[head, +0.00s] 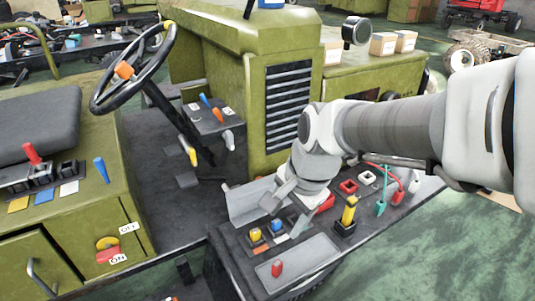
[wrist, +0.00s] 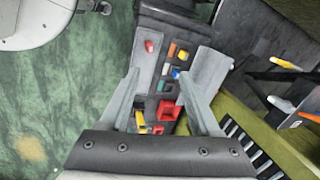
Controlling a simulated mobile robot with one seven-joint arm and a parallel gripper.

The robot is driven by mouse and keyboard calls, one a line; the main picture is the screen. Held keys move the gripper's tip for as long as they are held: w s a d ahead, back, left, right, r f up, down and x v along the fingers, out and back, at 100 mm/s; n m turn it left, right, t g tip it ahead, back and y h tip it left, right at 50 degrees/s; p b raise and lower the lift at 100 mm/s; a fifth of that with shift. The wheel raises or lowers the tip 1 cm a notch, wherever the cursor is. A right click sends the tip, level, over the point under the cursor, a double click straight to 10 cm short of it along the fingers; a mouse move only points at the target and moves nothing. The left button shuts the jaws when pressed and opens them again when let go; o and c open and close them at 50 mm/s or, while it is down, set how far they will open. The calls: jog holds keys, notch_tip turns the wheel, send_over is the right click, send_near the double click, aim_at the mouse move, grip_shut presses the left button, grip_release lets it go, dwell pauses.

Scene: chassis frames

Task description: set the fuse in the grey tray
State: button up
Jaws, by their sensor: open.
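The shallow grey tray (head: 305,258) lies at the near end of the dark bench panel in the head view. A small red piece, likely the fuse (head: 277,268), stands at its left end. In the wrist view the tray (wrist: 146,72) is a long pale strip, with the red piece (wrist: 150,46) at its far end. My gripper (head: 276,201) is above the panel behind the tray, pointing down, apart from the red piece. In the wrist view my gripper (wrist: 158,86) has its fingers spread with nothing held between them.
Yellow and blue knobs (head: 255,235) sit just behind the tray. A yellow handle (head: 349,212) rises from a black base to the right. An angled grey plate (head: 250,205) stands at the left. Red and teal leads (head: 382,205) lie at the right rear.

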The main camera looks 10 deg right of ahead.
jog(key=s+d+r+n+t+h, duration=0.1)
jog(key=s+r+n, duration=0.5)
jog(key=n, duration=0.6)
jog(key=shift+s+d+r+t+h, duration=0.25)
jog(key=shift+s+d+t+h, duration=0.1)
jog(key=shift+s+t, duration=0.45)
